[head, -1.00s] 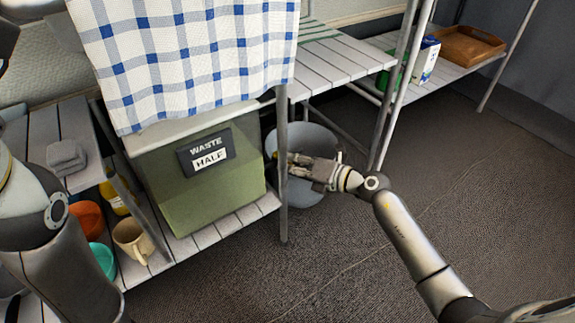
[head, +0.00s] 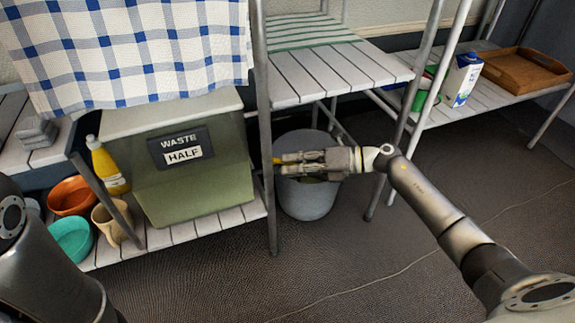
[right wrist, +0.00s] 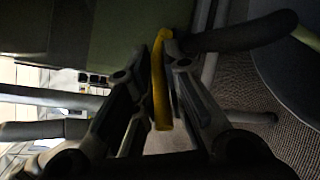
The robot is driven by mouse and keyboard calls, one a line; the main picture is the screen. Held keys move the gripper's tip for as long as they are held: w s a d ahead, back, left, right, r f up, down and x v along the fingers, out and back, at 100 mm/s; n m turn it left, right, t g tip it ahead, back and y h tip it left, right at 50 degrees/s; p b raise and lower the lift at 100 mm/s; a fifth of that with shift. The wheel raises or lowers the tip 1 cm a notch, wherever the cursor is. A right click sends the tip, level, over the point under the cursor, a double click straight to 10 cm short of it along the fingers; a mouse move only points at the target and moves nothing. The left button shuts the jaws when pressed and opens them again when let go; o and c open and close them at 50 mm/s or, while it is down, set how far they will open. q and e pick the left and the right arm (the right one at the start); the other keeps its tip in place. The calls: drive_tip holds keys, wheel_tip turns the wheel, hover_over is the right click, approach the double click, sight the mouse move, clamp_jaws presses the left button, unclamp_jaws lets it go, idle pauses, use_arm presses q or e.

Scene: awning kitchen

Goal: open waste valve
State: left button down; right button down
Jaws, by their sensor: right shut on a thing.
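The green waste tank (head: 195,185) sits on the low slatted shelf in the head view, with a black label (head: 180,147) reading WASTE HALF. A small yellow valve handle (head: 276,161) shows at the tank's right side, just past a grey post. My right gripper (head: 284,162) reaches in from the right, above the bucket, and is shut on this handle. In the right wrist view the yellow handle (right wrist: 161,85) stands between the two fingers. A dark pipe (right wrist: 240,35) runs right from near it. My left gripper is out of view; only part of that arm shows.
A grey bucket (head: 306,200) stands on the floor below my right gripper. The grey upright post (head: 267,120) is close to the fingertips. A checked cloth (head: 120,50) hangs above the tank. A yellow bottle (head: 107,167) and bowls stand left. Floor at right is clear.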

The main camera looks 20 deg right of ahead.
drive_tip(key=shift+d+g, duration=0.1)
drive_tip(key=shift+g, duration=0.3)
drive_tip(key=c, duration=1.8)
unclamp_jaws()
drive_tip(key=shift+d, duration=0.1)
drive_tip(key=v, duration=1.1)
drive_tip(key=shift+s+d, duration=0.2)
drive_tip(key=shift+d, duration=0.2)
drive_tip(key=shift+c, duration=0.2)
